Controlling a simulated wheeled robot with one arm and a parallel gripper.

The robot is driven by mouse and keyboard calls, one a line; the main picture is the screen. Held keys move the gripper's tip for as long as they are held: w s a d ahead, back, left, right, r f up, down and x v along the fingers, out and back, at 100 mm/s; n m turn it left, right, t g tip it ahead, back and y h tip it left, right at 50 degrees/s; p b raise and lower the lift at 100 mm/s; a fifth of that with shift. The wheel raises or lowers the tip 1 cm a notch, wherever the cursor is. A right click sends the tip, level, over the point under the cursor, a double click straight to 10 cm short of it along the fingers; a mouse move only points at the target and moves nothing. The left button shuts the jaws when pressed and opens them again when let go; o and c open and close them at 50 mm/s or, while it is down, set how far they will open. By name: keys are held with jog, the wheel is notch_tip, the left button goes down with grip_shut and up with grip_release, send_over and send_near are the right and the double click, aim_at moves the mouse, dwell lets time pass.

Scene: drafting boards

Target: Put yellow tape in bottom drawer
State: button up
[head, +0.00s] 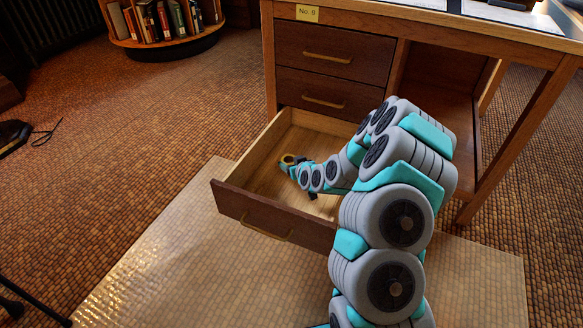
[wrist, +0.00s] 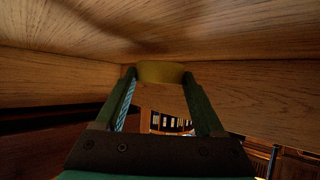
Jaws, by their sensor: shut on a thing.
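The bottom drawer (head: 255,178) of the wooden desk is pulled open. My gripper (head: 289,163) reaches down inside it, toward the left part of the drawer. The yellow tape (head: 287,159) shows as a small yellow ring at my gripper's tip. In the wrist view the yellow tape (wrist: 160,72) sits between the two fingertips of my gripper (wrist: 158,84), which is shut on it. Wooden drawer surfaces are close around the tape. I cannot tell whether the tape touches the drawer floor.
Two closed drawers (head: 314,53) are above the open one, under a "No. 9" label (head: 307,13). The drawer front (head: 265,220) with its handle stands out over a floor mat (head: 150,255). A round bookshelf (head: 165,40) stands at the back left. Carpet at left is mostly clear.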

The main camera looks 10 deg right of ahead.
jog(key=shift+f, duration=0.95)
jog(key=shift+f, duration=0.15)
jog(key=o, duration=1.3)
jog(key=shift+r, duration=0.25)
jog(key=shift+p+v, duration=0.4)
jog(key=shift+v, duration=3.3)
